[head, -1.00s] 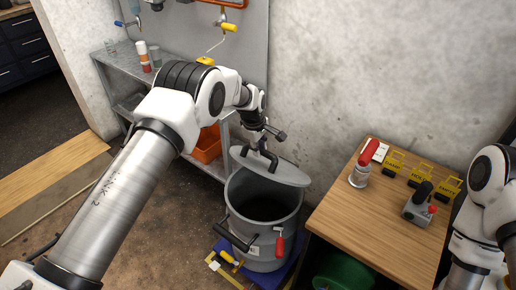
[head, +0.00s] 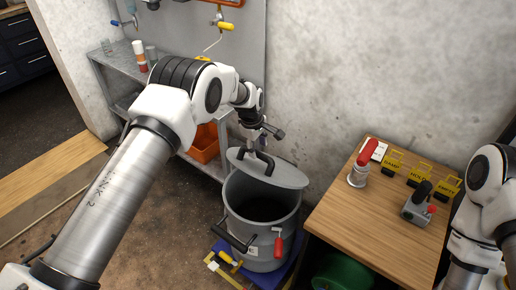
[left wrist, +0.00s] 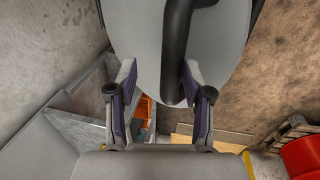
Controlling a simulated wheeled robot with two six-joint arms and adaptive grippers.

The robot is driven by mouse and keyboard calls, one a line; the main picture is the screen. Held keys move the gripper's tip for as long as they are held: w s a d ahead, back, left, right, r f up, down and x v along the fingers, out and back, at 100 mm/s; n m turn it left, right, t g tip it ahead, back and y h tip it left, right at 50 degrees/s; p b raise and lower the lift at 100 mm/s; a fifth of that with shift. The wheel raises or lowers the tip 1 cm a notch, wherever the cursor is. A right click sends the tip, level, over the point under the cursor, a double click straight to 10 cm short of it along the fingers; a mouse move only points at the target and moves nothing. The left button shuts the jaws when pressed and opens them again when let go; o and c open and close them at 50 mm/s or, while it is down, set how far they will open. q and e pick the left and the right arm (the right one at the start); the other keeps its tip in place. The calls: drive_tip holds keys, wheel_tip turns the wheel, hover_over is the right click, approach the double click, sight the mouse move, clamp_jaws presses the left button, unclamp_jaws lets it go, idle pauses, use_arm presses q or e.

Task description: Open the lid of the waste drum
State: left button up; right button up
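The dark lid handle (head: 264,163) also shows in the left wrist view (left wrist: 176,45). My left gripper (head: 262,143) is just above the handle. In the left wrist view its two fingers (left wrist: 160,85) are spread apart. The handle lies between them, close to the right finger; I cannot tell whether they touch. My right gripper is out of view.
A metal shelf (head: 112,75) and an orange bin (head: 204,145) stand behind my left arm. The drum sits on a blue base (head: 280,270).

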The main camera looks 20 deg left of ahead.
use_arm(q)
wheel_tip(320, 180, up, 11)
drive_tip(key=s, duration=0.2)
drive_tip(key=shift+a+f, duration=0.15)
drive_tip(key=shift+a, duration=0.15)
